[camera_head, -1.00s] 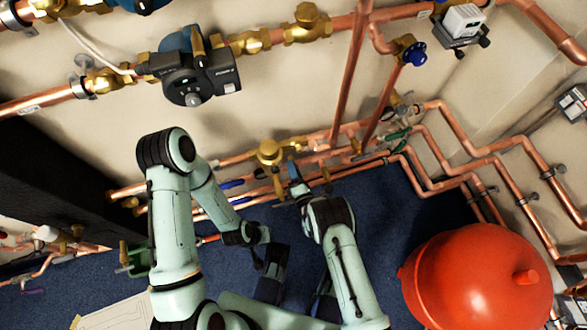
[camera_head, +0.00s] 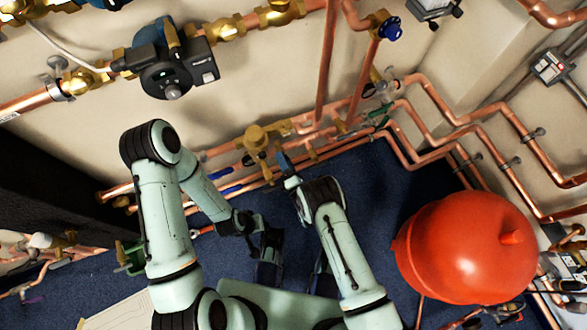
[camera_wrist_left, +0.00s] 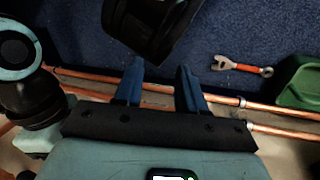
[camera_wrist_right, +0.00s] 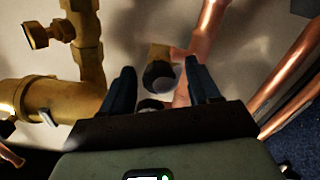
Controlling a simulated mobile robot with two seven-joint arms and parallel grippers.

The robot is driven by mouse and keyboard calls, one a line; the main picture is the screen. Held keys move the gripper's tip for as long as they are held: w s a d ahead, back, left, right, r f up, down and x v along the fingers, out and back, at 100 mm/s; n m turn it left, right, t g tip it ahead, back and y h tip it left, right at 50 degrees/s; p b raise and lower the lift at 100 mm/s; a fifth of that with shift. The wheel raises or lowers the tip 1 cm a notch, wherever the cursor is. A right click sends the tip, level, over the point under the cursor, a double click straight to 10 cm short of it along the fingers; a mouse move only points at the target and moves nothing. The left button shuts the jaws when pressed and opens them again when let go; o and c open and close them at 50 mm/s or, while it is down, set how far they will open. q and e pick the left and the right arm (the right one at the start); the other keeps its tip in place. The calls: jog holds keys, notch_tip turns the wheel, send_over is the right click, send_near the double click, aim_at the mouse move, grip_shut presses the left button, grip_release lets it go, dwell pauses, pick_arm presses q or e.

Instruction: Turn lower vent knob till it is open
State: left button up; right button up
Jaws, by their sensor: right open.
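In the right wrist view a dark round knob (camera_wrist_right: 158,75) on a brass fitting shows beyond and between the fingers of my right gripper (camera_wrist_right: 158,80). It looks like the lower vent knob, and its turn position cannot be told. That gripper is open, with a gap between each finger and the knob. In the head view my right gripper (camera_head: 285,163) reaches the low copper pipes beside a brass valve body (camera_head: 256,138); the knob is not clear there. My left gripper (camera_wrist_left: 162,78) is open and empty above the blue floor, near the low pipes.
Copper pipes (camera_head: 460,118) run along the wall and bend to the right. A red tank (camera_head: 466,247) stands at lower right. A pump (camera_head: 172,75) is mounted higher up. An orange-handled wrench (camera_wrist_left: 240,67) lies on the floor next to a green object (camera_wrist_left: 302,82).

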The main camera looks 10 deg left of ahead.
pick_arm(q)
jog(key=shift+g+h, duration=0.3)
jog(key=shift+g, duration=0.3)
jog(key=s+r, duration=0.1)
jog(key=s+d+r+p, duration=0.1)
jog(key=s+p, duration=0.1)
jog(key=shift+s+d+r, duration=0.3)
jog(key=shift+d+r, duration=0.05)
jog(key=shift+r, duration=0.05)
pick_arm(e)
jog(key=v, duration=1)
jog(key=shift+d, duration=0.2)
